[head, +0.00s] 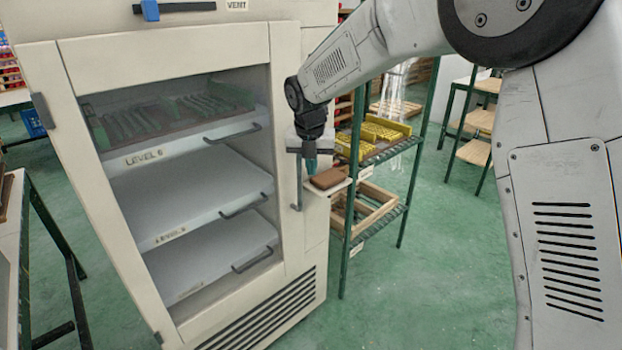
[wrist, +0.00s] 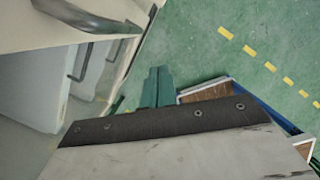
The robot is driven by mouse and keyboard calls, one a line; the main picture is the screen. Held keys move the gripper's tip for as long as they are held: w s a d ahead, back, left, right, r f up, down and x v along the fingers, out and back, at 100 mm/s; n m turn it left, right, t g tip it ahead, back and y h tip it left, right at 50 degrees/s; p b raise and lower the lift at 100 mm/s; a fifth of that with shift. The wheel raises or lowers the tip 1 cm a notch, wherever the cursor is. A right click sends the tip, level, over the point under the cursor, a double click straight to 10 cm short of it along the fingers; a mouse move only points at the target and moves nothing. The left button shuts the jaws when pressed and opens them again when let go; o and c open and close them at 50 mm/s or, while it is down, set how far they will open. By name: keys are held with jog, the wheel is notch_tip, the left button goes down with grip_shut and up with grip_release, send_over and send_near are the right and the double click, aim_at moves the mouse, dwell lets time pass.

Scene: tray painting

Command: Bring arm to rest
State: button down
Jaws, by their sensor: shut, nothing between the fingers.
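My gripper (head: 310,165) hangs pointing down at the right front edge of a tall cream cabinet (head: 290,60) in the head view. Its teal fingers are together with nothing between them. They are close to the cabinet's upright handle (head: 298,182) and a brown block (head: 328,178) on a small side ledge; I cannot tell whether they touch either. In the wrist view the shut fingers (wrist: 157,86) point toward the green floor, with the cabinet's pale side and a grey handle (wrist: 76,14) at the left.
Inside the cabinet, the shelf labelled LEVEL 6 (head: 190,140) carries dark items, and the lower shelves look bare. A green rack (head: 345,235) with yellow trays (head: 380,131) and a wooden tray (head: 372,200) stands right of the gripper. Green floor (head: 440,260) is open further right.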

jog(key=s+d+r+m, duration=0.2)
jog(key=s+d+m, duration=0.5)
jog(key=s+m, duration=0.4)
jog(key=s+d+r+m, duration=0.3)
jog(key=s+d+m, duration=0.4)
jog(key=s+m, duration=0.4)
jog(key=s+d+r+m+g, duration=0.1)
jog(key=s+d+m, duration=0.6)
jog(key=s, duration=1.4)
jog(key=r+m, duration=0.1)
jog(key=m, duration=0.4)
jog(key=shift+r+y, duration=0.25)
jog(key=shift+y, duration=0.05)
